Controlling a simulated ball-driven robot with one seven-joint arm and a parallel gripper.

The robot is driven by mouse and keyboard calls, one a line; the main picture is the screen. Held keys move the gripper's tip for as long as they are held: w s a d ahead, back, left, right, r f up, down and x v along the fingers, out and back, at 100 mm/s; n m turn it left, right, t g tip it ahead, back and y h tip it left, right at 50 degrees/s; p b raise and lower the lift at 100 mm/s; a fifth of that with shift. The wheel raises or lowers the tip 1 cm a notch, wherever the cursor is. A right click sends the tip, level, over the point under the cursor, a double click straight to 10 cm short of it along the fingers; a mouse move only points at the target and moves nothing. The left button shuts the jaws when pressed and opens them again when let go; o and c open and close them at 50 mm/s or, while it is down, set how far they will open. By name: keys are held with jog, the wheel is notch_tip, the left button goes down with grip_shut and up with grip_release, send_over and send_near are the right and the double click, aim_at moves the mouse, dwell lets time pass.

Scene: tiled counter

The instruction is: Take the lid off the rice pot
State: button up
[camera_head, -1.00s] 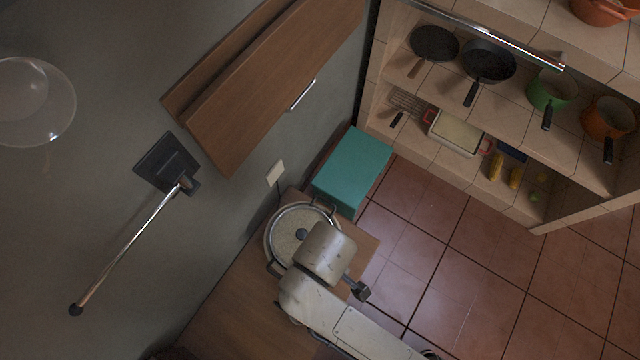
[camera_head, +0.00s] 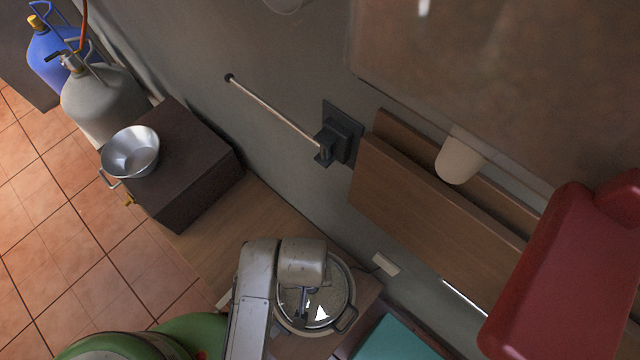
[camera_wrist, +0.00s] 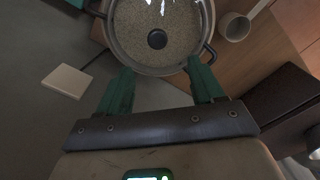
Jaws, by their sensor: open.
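The rice pot (camera_head: 346,322) stands on the wooden counter with its glass lid (camera_head: 331,300) on, partly hidden by my arm in the head view. The wrist view shows the lid (camera_wrist: 136,22) from above, with a metal rim, a round black knob (camera_wrist: 157,39) in its middle and rice-coloured grain seen through the glass. Black handles stick out on the pot's sides. My gripper (camera_wrist: 160,70) is open and empty. Its green fingers are spread wide at the near edge of the lid, with the knob ahead of the gap between them. Contact with the rim cannot be told.
A dark box (camera_head: 190,165) with a metal pan (camera_head: 131,153) stands left along the counter; gas bottles (camera_head: 100,98) are beyond. A pale ladle or cup (camera_wrist: 235,27) lies beside the pot.

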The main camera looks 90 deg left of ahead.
jog(key=f+b, duration=0.1)
jog(key=f, duration=0.4)
jog(key=f+b, duration=0.1)
jog(key=f, duration=0.4)
jog(key=shift+w+d+f+b, duration=0.15)
jog(key=shift+w+f+b, duration=0.05)
jog(key=shift+b, duration=0.2)
jog(key=shift+c, duration=0.5)
grip_shut()
